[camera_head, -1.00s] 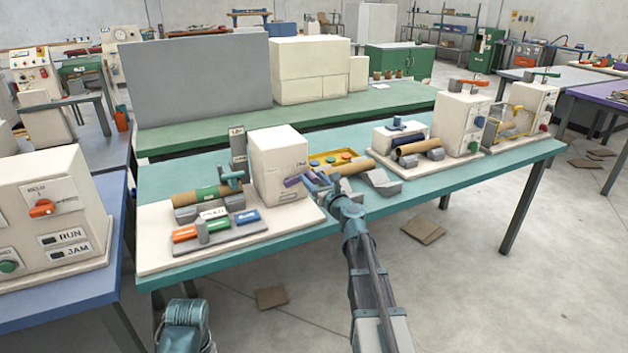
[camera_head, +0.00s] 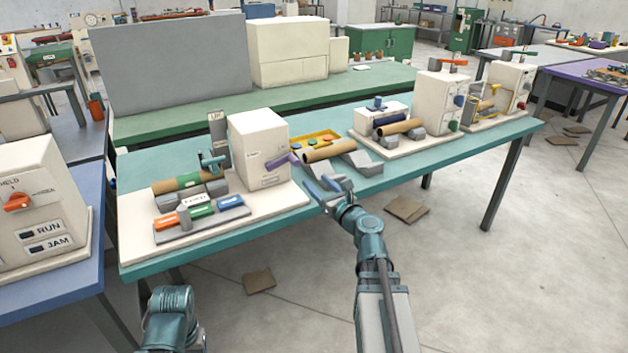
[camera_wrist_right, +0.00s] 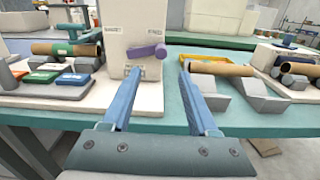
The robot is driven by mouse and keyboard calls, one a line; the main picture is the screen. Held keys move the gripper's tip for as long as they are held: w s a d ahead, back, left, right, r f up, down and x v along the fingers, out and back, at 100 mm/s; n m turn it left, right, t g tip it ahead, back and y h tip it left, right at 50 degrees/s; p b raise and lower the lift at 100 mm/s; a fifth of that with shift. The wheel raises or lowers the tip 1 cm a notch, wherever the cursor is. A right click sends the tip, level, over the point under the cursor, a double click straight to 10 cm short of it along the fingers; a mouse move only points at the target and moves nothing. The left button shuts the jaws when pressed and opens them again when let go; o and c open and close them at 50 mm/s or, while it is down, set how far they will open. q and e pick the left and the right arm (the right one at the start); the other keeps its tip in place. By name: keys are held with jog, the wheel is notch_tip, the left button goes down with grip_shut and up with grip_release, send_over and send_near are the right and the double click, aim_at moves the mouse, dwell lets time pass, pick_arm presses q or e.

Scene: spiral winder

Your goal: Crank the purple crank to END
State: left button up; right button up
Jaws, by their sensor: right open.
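The purple crank (camera_head: 283,160) sticks out from the front face of a cream box (camera_head: 258,150) on the teal table. In the right wrist view the crank (camera_wrist_right: 147,51) lies nearly level across the box's lower right part, with small print under it. My right gripper (camera_head: 322,186) is open and empty, in front of and to the right of the crank. In the right wrist view its two blue fingers (camera_wrist_right: 160,74) are spread apart, with the crank beyond them and not visibly touched. An END mark cannot be made out. My left gripper is out of view; only part of my left arm shows.
Left of the box, a cardboard tube with a green band (camera_head: 190,181) rests on grey supports behind orange, green and blue blocks (camera_head: 201,210). A bare tube (camera_head: 330,151) and yellow tray (camera_head: 304,138) lie right of the box. More machines stand farther right.

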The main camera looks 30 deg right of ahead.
jog(key=shift+c, duration=0.2)
jog(key=shift+d+f, duration=0.1)
jog(key=shift+f, duration=0.1)
jog(key=shift+c, duration=1.1)
jog(key=d+f+n+b, duration=0.1)
jog(key=b, duration=0.1)
jog(key=w+f+n+y+b, duration=0.1)
jog(key=f+b, duration=0.1)
jog(key=w+d+f+n+b, duration=0.1)
jog(key=f+n+b, duration=0.1)
jog(key=b, duration=0.1)
jog(key=shift+w+d+t, duration=0.2)
jog(key=shift+d+t, duration=0.1)
jog(key=shift+d, duration=0.05)
grip_shut()
jog(key=shift+w+d+f+n+t+y+b, duration=0.2)
jog(key=shift+d+f+n+y+b, duration=0.25)
jog(key=shift+n+b, duration=0.5)
jog(key=shift+w+d+f+n+t+y+b, duration=0.25)
jog(key=shift+d+f+n+b, duration=0.3)
jog(key=shift+n+b, duration=0.4)
jog(key=shift+w+d+f+n+t+y+b, duration=0.2)
jog(key=shift+d+f+n+y+b, duration=0.2)
jog(key=shift+d+n+b, duration=0.5)
